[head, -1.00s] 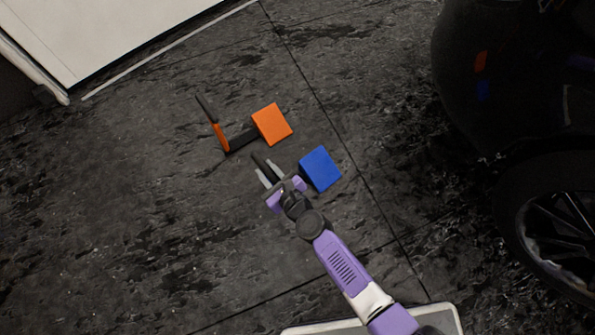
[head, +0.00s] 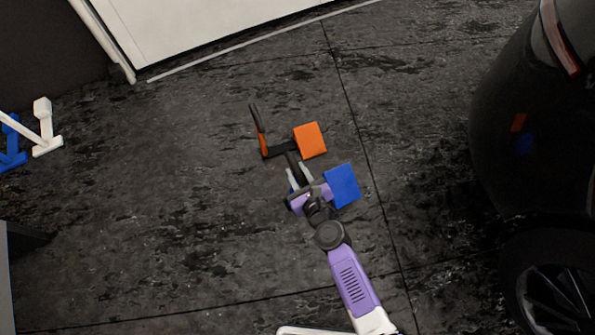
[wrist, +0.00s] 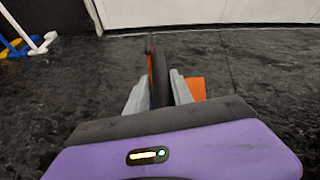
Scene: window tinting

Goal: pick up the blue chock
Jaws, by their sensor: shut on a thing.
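The blue chock has a blue block (head: 342,186) just right of my gripper (head: 298,177) in the head view. Its dark handle (wrist: 160,78) stands between my two grey fingers in the wrist view. My gripper is shut on that handle. The bar joining handle and block is hidden behind my gripper. I cannot tell whether the block touches the floor. An orange chock (head: 310,139) lies on the floor just beyond, with an upright orange and black handle. Its block (wrist: 196,88) shows partly behind my right finger in the wrist view.
A dark car (head: 520,130) with its wheel (head: 555,290) stands at the right. A white panel (head: 200,30) is at the back. White and blue stands (head: 45,130) are at the far left. The dark floor (head: 160,200) left of my arm is clear.

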